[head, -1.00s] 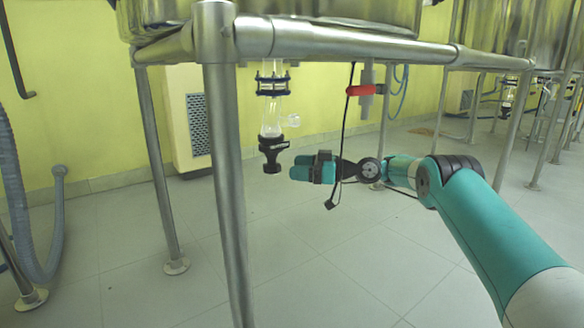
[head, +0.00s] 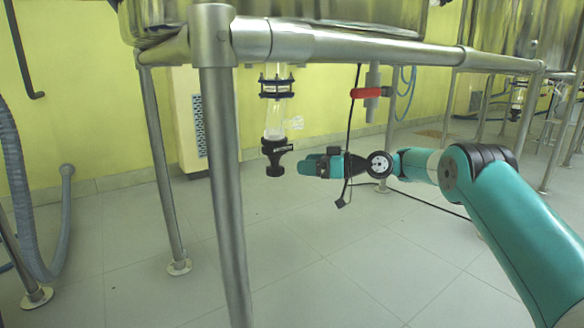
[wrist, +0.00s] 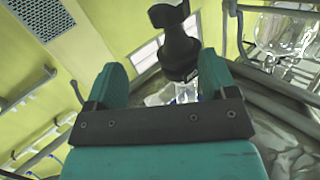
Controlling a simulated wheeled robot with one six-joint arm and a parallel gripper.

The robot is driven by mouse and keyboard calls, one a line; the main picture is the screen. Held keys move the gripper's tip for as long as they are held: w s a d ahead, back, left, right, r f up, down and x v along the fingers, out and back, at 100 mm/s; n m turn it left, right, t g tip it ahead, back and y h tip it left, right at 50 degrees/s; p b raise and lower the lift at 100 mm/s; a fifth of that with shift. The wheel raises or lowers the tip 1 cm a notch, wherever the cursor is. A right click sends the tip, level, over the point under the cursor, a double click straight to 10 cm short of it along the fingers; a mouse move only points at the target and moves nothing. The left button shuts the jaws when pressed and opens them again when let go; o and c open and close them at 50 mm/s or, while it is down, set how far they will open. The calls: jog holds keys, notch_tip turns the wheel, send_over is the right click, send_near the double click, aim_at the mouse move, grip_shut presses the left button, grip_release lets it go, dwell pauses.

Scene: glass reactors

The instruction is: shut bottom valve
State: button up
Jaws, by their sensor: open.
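The bottom valve (head: 275,152) is a black fitting at the lower end of a clear glass tube (head: 274,118) that hangs under the frame. In the wrist view the black valve (wrist: 180,48) shows ahead of my gripper, close to the right finger. My gripper (head: 307,165) is just right of the valve in the head view, near its height. Its two teal fingers (wrist: 160,78) are apart with nothing between them that I can see held. I cannot tell whether the right finger touches the valve.
A steel frame with a thick front leg (head: 224,190) stands left of the valve. A red-handled valve (head: 368,92) hangs to the right, and a black cable (head: 349,140) hangs by my gripper. The floor below is mostly clear.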

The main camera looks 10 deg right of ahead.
jog(key=a+r+m+t+h+p, duration=0.1)
jog(key=a+r+m+h+p, duration=0.1)
jog(key=a+r+m+h, duration=0.1)
jog(key=m+t+h+p, duration=0.2)
jog(key=m+t+h, duration=0.3)
jog(key=t+h, duration=0.3)
send_near(278, 172)
jog(key=shift+t+y, duration=0.4)
jog(key=shift+t, duration=0.1)
jog(key=b+x, duration=0.1)
jog(key=x, duration=0.6)
jog(key=f+b+x, duration=0.1)
jog(key=x, duration=0.3)
jog(key=shift+w+d+f+b, duration=0.1)
jog(key=shift+w+d+b, duration=0.05)
jog(key=shift+w+b, duration=0.15)
jog(key=shift+w, duration=0.5)
